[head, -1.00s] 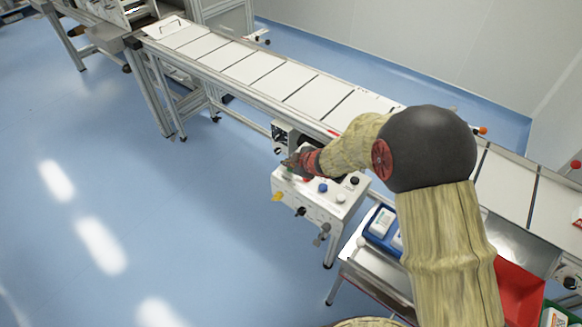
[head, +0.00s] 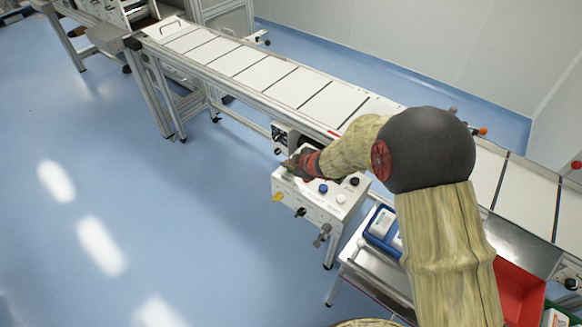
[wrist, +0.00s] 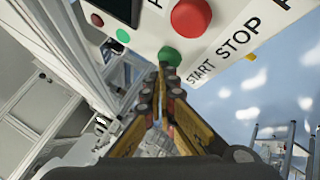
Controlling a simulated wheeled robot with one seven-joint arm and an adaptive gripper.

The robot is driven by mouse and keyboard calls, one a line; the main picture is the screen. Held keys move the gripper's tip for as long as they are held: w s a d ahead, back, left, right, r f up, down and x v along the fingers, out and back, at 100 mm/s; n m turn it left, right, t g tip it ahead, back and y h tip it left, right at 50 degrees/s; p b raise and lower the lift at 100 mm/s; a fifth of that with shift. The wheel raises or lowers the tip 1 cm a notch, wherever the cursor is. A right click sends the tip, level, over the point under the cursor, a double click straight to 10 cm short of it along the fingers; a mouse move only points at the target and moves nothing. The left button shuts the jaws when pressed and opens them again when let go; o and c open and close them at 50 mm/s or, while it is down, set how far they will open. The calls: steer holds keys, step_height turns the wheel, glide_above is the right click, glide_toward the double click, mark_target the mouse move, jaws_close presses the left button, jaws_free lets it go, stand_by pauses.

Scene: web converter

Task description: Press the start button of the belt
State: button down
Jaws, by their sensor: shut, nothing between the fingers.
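The green start button (wrist: 170,56) shows in the wrist view on a white control box, beside the printed word START (wrist: 201,73). My gripper (wrist: 168,72) is shut and empty, with its fingertips right at the button's lower edge. They appear to touch it, though I cannot tell how far it is pressed. In the head view my gripper (head: 290,166) is over the left end of the control box (head: 318,206) and hides the green button. The white-panelled belt (head: 258,70) runs behind the box.
A large red stop button (wrist: 190,16) is close to the start button. Blue (head: 323,188), white and black knobs sit farther right on the box. A blue bin (head: 379,222) and red bin (head: 520,290) stand right. Open floor (head: 150,220) lies left.

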mark_target(289, 170)
steer(key=shift+r+p, duration=0.9)
steer(key=shift+r, duration=0.1)
step_height(289, 170, up, 5)
steer(key=p, duration=0.5)
stand_by(0.4)
